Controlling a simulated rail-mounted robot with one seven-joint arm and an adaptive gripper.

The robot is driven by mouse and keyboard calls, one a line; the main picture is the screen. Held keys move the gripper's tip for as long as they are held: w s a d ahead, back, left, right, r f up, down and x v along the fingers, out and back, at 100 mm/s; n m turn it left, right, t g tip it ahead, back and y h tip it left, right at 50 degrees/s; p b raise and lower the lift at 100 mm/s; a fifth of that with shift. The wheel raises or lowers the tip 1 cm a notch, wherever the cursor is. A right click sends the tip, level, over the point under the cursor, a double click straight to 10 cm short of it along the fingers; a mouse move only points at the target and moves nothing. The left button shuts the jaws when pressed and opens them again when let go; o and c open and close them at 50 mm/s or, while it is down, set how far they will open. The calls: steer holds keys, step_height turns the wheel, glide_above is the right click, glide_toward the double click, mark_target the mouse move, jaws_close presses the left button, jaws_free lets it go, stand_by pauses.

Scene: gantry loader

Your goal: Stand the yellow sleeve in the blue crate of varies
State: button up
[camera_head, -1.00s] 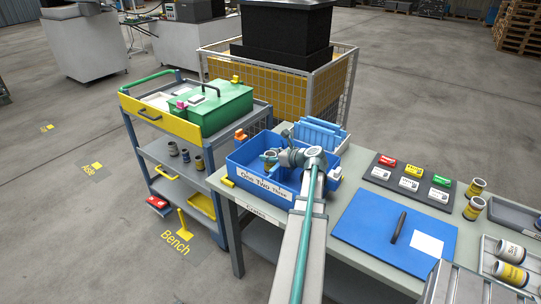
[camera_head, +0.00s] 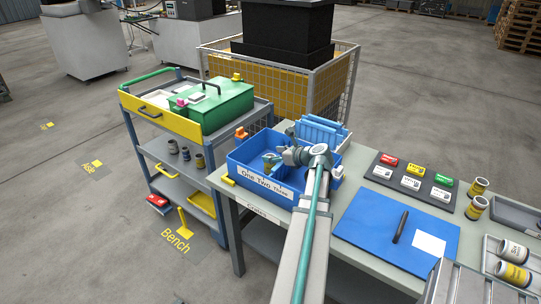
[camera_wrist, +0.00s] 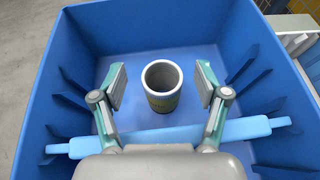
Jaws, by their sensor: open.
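The blue crate (camera_head: 262,187) stands on the left end of the bench, its front label reading "One Two Three". In the wrist view its blue wall (camera_wrist: 45,95) surrounds my gripper. The sleeve (camera_wrist: 163,98), a grey-rimmed hollow tube with a dull yellow side, stands upright on the crate floor. My gripper (camera_wrist: 162,82) is open, one finger on each side of the sleeve, with a visible gap to both. In the head view my gripper (camera_head: 271,158) is inside the crate and the sleeve is hard to make out.
A light-blue divider (camera_wrist: 245,128) crosses the crate close to the sleeve. More blue dividers (camera_head: 320,130) stand behind the crate. A blue mat (camera_head: 375,222) with a dark rod lies to the right. A dark tray (camera_head: 404,185) holds colored blocks. The cart with a green case (camera_head: 215,108) stands left.

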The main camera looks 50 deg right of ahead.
steer(key=v, duration=1)
steer(key=shift+r+b, duration=0.25)
steer(key=shift+b, duration=0.05)
steer(key=shift+d, duration=0.1)
